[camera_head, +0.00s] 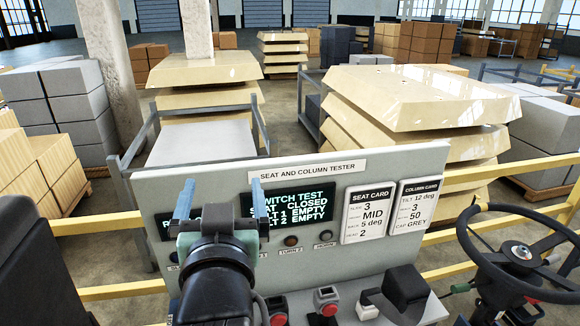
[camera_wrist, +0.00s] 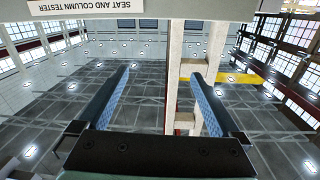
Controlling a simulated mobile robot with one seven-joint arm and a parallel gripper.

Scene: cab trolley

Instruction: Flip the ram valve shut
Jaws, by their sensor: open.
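My gripper (camera_head: 221,196) is open and empty, its two blue-padded fingers pointing up in front of the grey tester panel (camera_head: 330,234). In the wrist view the fingers (camera_wrist: 162,76) stand apart with nothing between them. I cannot make out a part that is clearly the ram valve; it may be hidden behind my arm or below the picture. Low in front of the panel are a red button on a grey box (camera_head: 327,299), a second red button (camera_head: 278,317) partly cut off by my arm, and a black block-like part (camera_head: 405,287).
A black steering wheel (camera_head: 478,239) stands at the right. Yellow rails (camera_head: 110,292) run behind. My forearm covers the panel's lower left.

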